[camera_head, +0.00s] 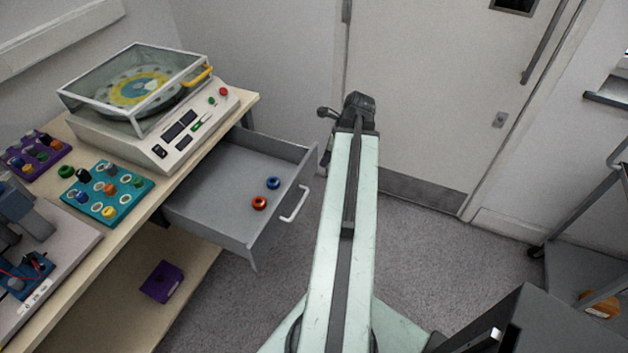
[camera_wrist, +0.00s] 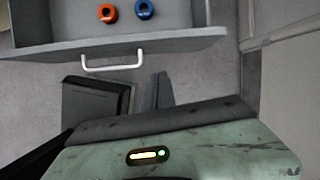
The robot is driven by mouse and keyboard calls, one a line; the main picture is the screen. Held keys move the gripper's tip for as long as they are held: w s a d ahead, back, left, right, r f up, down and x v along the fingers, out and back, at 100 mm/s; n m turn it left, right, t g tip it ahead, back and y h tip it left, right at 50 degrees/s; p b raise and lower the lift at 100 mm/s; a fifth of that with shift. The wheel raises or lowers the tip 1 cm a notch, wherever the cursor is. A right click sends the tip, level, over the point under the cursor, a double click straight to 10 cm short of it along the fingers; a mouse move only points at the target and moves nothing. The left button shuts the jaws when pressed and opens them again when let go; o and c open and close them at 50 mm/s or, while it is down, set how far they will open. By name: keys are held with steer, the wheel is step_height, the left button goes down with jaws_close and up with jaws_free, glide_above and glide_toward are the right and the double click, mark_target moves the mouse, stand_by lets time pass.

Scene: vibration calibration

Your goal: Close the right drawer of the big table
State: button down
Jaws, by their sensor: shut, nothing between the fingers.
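The right drawer (camera_head: 225,190) of the big table (camera_head: 85,265) is pulled well out. It is grey, with a white bar handle (camera_head: 295,205) on its front. A blue ring (camera_head: 273,183) and an orange ring (camera_head: 259,203) lie inside. The wrist view shows the drawer front (camera_wrist: 120,46) and its handle (camera_wrist: 113,64) at the top left. My gripper (camera_head: 325,154) is shut and empty, partly hidden behind my arm in the head view. It is just right of the drawer's far front corner; I cannot tell if it touches.
A machine with a clear lid (camera_head: 140,88) and a teal board of knobs (camera_head: 107,188) stand on the tabletop. A purple box (camera_head: 162,282) lies on the lower shelf. A closed door (camera_head: 430,100) is behind my arm. A grey cart (camera_head: 590,265) stands at right.

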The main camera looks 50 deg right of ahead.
steer(key=s+d+m, duration=0.2)
steer(key=b, duration=0.9)
glide_above(307, 179)
steer(key=s, duration=0.2)
step_height(307, 179, down, 10)
steer(key=shift+s+d+r, duration=0.15)
steer(key=shift+d, duration=0.1)
steer(key=shift+w, duration=0.2)
